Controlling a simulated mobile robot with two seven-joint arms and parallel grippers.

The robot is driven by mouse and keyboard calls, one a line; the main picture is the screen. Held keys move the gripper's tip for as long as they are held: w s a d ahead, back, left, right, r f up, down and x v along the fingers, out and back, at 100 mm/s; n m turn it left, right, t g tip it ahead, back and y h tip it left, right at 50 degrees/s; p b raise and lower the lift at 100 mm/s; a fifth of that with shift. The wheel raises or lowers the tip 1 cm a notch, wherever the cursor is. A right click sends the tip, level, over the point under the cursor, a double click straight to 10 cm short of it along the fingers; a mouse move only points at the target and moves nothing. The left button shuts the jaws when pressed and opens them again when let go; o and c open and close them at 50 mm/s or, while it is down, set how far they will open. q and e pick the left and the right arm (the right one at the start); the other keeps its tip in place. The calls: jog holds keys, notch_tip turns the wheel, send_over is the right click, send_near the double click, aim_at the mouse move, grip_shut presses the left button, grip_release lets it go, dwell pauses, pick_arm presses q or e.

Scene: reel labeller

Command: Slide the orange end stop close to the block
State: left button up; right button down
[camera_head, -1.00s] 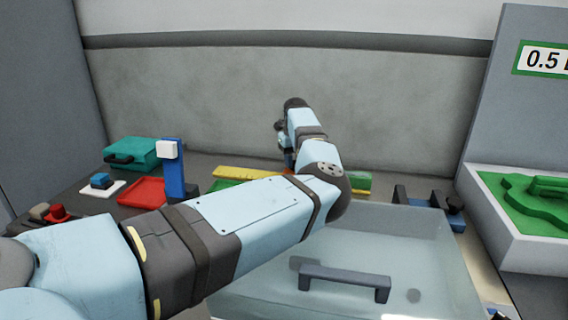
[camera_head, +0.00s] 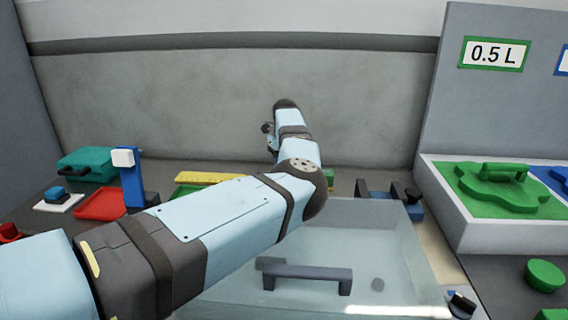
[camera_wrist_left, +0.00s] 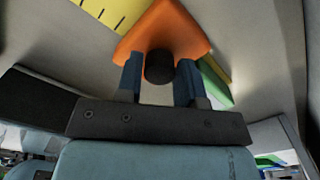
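The orange end stop (camera_wrist_left: 170,30) fills the top middle of the left wrist view, with a round black knob (camera_wrist_left: 159,67) facing the camera. In the head view the block (camera_head: 329,178) shows behind my left arm, which hides the end stop. My right gripper is not in view.
A yellow ruled strip (camera_head: 208,178) runs along the back of the bench. A blue post with a white head (camera_head: 131,180), a red tray (camera_head: 101,204) and a teal case (camera_head: 88,164) stand left. A clear-topped box with a handle (camera_head: 308,275) is in front.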

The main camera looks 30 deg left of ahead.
pick_arm(q)
jog(key=o, duration=0.3)
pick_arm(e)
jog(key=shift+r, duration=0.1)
pick_arm(q)
notch_tip(320, 180, up, 14)
jog(key=shift+f+p, duration=0.1)
jog(key=shift+p, duration=0.7)
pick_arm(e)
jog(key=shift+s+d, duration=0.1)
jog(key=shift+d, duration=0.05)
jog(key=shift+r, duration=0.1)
